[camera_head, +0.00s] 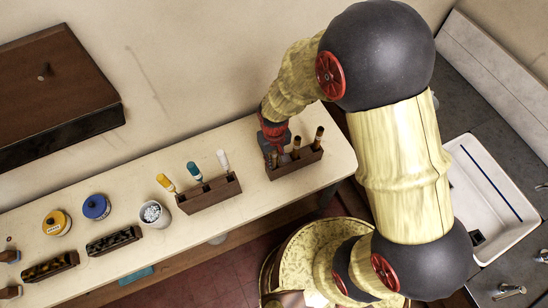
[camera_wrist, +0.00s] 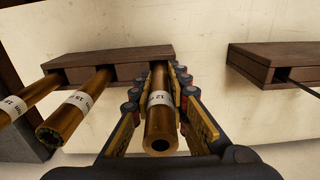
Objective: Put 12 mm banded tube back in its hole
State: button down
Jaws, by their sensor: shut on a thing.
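My gripper (camera_wrist: 160,112) is shut on a brass tube (camera_wrist: 159,128) with a white band marked with a 12 and an open near end. The tube points at the right end of a dark wooden rack (camera_wrist: 115,55); its far end is hidden, so I cannot tell how deep it sits in the hole. Two other banded brass tubes stand in the rack to the left: a middle one (camera_wrist: 80,105) and a left one (camera_wrist: 22,100). In the head view, my gripper (camera_head: 273,150) is at the left end of this rack (camera_head: 297,166).
A second wooden rack (camera_head: 209,195) with yellow, teal and white-handled tools stands to the left. It shows partly in the wrist view (camera_wrist: 262,66). A white cup (camera_head: 155,215), yellow jar (camera_head: 56,223) and blue jar (camera_head: 96,207) stand further left on the pale shelf (camera_head: 120,190).

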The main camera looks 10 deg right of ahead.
jog(key=shift+f, duration=0.4)
jog(key=c, duration=1.7)
grip_release()
jog(key=shift+o, duration=0.3)
notch_tip(320, 180, up, 12)
jog(key=s+d+r+m+t+b, duration=0.3)
jog(key=s+d+r+t+b, duration=0.2)
jog(key=s+d+r+b, duration=0.6)
jog(key=shift+s+d+t+b, duration=0.3)
jog(key=shift+s+d+b, duration=0.2)
jog(key=shift+s, duration=0.05)
